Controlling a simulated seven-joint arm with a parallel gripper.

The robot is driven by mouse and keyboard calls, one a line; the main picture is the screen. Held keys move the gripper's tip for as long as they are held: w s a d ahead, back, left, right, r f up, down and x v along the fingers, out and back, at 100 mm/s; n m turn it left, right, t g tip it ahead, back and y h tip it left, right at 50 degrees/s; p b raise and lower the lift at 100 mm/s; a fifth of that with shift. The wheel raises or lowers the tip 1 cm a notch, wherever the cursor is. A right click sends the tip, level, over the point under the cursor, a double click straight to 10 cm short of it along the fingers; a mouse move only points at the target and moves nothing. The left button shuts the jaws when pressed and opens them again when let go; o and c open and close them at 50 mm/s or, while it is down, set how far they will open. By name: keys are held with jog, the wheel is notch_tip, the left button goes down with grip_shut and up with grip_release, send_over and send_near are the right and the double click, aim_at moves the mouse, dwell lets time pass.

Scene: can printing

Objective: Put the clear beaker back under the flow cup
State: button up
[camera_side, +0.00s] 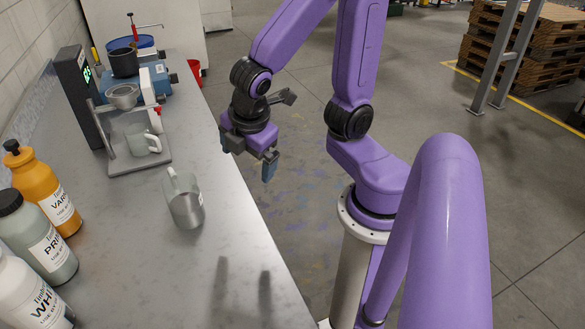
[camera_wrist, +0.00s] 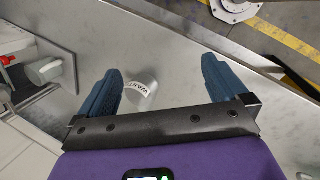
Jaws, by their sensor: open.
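A clear beaker (camera_side: 142,141) with a handle stands upright on the base plate of the flow-cup stand. It also shows at the left in the wrist view (camera_wrist: 49,72). The metal flow cup (camera_side: 122,93) is held on the stand above the plate; I cannot tell whether the beaker is exactly centred below it. A second cup (camera_side: 185,203) with a handle stands upright on the bench in front of the stand; its label in the wrist view (camera_wrist: 137,96) appears to read WASTE. My gripper (camera_side: 247,156) is open and empty, raised near the bench's right edge, apart from both vessels.
Orange (camera_side: 45,185), grey-green (camera_side: 38,238) and white (camera_side: 28,295) bottles line the bench's left side. A black display column (camera_side: 80,97) rises beside the stand. Blue equipment (camera_side: 150,77) and a dark pot (camera_side: 124,62) stand behind. The front bench surface (camera_side: 180,285) is clear.

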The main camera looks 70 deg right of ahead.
jog(key=s+a+m+g+y, duration=0.1)
jog(key=s+m+g+y, duration=0.1)
jog(key=s, duration=0.8)
jog(key=shift+a+r+y, duration=0.25)
jog(key=shift+r+y, duration=0.15)
jog(key=shift+y, duration=0.1)
jog(key=shift+m, duration=0.3)
